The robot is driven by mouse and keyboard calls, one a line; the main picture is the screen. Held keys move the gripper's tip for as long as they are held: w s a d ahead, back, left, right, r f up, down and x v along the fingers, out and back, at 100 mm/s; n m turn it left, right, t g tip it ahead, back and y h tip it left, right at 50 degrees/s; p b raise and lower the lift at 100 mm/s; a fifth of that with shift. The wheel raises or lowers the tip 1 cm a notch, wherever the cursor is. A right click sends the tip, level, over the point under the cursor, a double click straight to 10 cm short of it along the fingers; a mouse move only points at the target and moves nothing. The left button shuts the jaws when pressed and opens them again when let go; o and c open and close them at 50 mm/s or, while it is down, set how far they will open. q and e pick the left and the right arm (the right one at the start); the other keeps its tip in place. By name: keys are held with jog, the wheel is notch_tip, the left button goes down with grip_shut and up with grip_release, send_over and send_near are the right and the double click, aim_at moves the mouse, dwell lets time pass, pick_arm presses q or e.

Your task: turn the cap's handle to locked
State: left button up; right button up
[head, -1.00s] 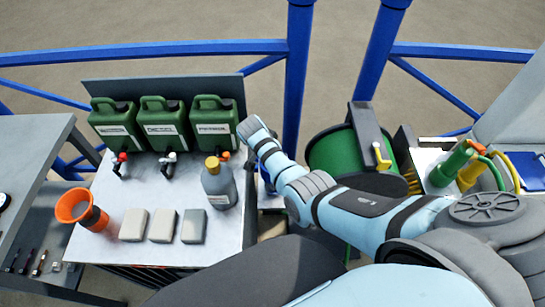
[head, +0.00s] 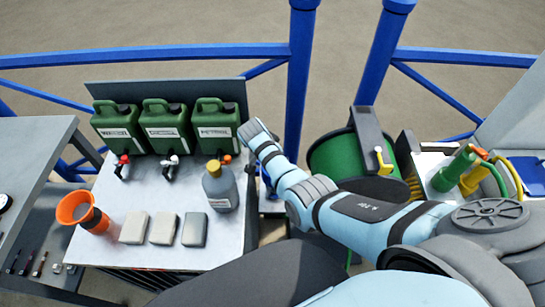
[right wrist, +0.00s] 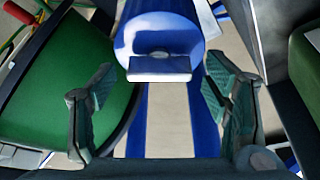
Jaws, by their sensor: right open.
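In the right wrist view a blue and white rounded body (right wrist: 135,30) stands ahead at the top centre. A short block-like handle (right wrist: 160,66), dark above with a pale front edge, sticks out from it toward me; I take this for the cap's handle. My right gripper (right wrist: 165,100) is open and empty, with one finger on each side below the handle and apart from it. In the head view my right arm reaches in from the right and hides the gripper and the cap. Lock markings are not readable. My left gripper is not in view.
A green drum (right wrist: 60,85) is close to the left finger, and a dark panel (right wrist: 285,75) is at the right. In the head view green canisters (head: 167,125), a grey bottle (head: 220,188) and an orange funnel (head: 75,208) stand on the bench left of my arm.

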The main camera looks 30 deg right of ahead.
jog(key=v, duration=1.1)
jog(key=shift+a+r, duration=0.2)
jog(key=shift+r, duration=0.15)
jog(key=shift+s, duration=0.1)
